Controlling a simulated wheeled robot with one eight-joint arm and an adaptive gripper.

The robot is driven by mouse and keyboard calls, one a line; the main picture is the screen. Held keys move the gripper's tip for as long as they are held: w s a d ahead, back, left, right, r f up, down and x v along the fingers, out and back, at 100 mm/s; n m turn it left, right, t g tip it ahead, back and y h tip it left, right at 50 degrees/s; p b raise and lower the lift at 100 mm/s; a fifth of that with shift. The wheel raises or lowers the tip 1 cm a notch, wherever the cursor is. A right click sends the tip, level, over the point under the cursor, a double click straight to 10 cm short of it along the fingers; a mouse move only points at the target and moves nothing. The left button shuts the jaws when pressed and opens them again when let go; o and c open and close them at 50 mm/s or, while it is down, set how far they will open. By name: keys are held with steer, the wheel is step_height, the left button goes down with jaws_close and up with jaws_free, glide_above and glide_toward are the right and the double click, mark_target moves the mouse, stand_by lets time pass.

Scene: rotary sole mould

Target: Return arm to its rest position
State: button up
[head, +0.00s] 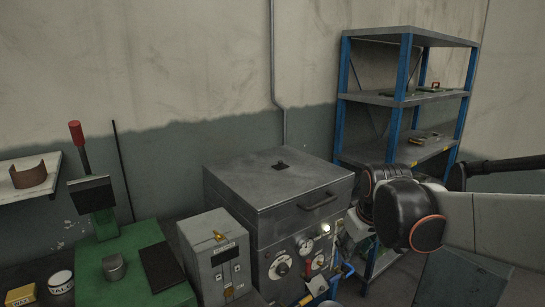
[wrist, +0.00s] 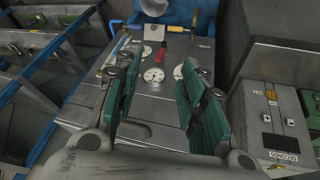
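My arm (head: 405,205) reaches in from the right of the head view, folded in front of the blue shelf's lower part. The gripper fingers are not clearly visible there. In the wrist view my gripper (wrist: 152,100) shows two green-padded fingers spread apart with a gap between them. I see nothing held in the gap. Behind the fingers is the grey machine front with dials (wrist: 154,75) and a red-handled part (wrist: 163,60).
A grey lidded machine (head: 280,190) stands at centre, beside a small grey control box (head: 218,250). A green press (head: 130,265) is at left. A blue-post shelf (head: 405,95) stands behind my arm. A wall shelf (head: 50,165) holds a brown curved piece (head: 28,175).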

steer(key=s+f+m+t, duration=0.1)
steer(key=s+m, duration=0.3)
steer(key=s, duration=1.7)
steer(key=shift+t, duration=0.6)
steer(key=shift+s+f, duration=0.1)
stand_by(0.4)
